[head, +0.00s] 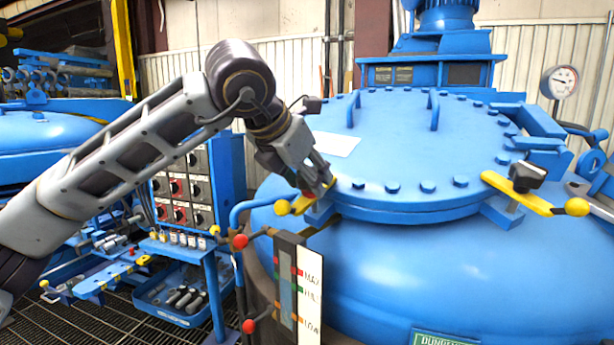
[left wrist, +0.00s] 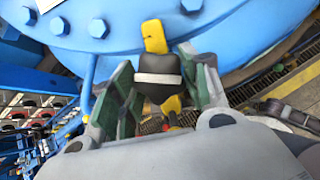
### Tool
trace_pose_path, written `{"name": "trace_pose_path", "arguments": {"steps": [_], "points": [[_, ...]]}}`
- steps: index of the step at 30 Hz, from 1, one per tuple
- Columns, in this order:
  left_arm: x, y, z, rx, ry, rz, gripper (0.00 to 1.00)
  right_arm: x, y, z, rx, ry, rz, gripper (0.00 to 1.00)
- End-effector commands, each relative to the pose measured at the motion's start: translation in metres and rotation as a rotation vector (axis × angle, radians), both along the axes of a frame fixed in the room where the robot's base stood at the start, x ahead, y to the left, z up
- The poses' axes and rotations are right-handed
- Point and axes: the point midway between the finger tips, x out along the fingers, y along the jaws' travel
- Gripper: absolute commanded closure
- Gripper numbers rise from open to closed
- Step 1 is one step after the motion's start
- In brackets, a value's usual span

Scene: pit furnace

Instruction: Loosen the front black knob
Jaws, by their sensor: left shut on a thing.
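My left gripper (head: 317,184) reaches down at the left side of the blue furnace lid (head: 425,150). It is shut on a black knob (left wrist: 158,70), which shows between the two fingers in the left wrist view. The knob has a pale band and sits on a yellow clamp bar (left wrist: 154,36). In the head view this bar ends in a yellow ball (head: 282,207), and the fingers hide most of the knob. A second black knob (head: 527,176) stands on another yellow bar (head: 512,193) at the lid's right front. My right gripper is out of view.
A level gauge (head: 298,285) with red-ended valve handles stands just below the left clamp. A control panel (head: 187,190) and a blue tool cart (head: 180,248) are at the left. Bolts ring the lid, and two handles (head: 434,110) rise from it.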

Motion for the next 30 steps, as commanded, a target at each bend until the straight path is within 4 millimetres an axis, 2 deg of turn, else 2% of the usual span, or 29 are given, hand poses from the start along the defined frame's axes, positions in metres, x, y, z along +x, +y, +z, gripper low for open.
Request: {"name": "trace_pose_path", "arguments": {"steps": [1, 2, 7, 20, 30], "points": [[0.001, 0.001, 0.003, -0.004, -0.006, 0.002, 0.78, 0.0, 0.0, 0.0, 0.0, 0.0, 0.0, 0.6], [0.001, 0.001, 0.003, -0.004, -0.006, 0.002, 0.53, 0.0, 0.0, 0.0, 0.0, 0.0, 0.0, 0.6], [0.0, 0.0, 0.002, -0.003, -0.004, 0.001, 0.33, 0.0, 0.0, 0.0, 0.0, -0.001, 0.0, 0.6], [-0.001, 0.001, 0.003, -0.001, -0.002, 0.0, 0.33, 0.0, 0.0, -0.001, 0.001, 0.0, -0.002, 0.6], [-0.02, 0.012, 0.024, -0.002, -0.004, -0.001, 0.33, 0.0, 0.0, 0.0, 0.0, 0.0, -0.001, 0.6]]}}
